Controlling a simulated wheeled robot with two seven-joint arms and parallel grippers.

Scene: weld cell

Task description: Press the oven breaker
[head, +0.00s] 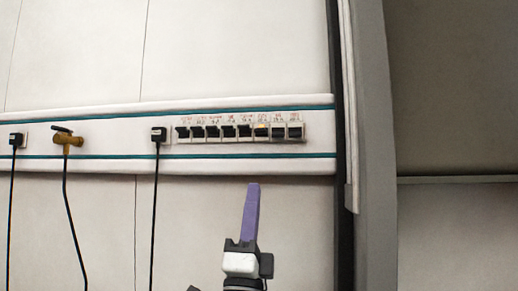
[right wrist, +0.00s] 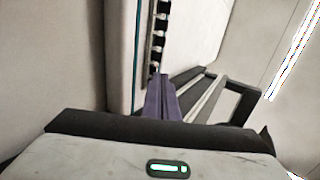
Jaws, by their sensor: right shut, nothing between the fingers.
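A row of several breakers (head: 240,132) with black switches is set in a white wall rail with teal stripes. Small red labels sit above them, too small to read, so I cannot tell which one is the oven breaker. One breaker (head: 262,131), towards the right of the row, shows a yellowish-orange mark. My right gripper (head: 252,186) is shut and empty, its purple fingers pointing up just below the rail, apart from the breakers. In the right wrist view its fingers (right wrist: 160,80) point towards the breaker row (right wrist: 157,40). My left gripper is out of view.
Left of the breakers, two black plugs with hanging cables and a brass valve (head: 67,140) with a hose sit on the rail (head: 110,137). A grey vertical post (head: 372,150) stands to the right. The wall below the rail is bare.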

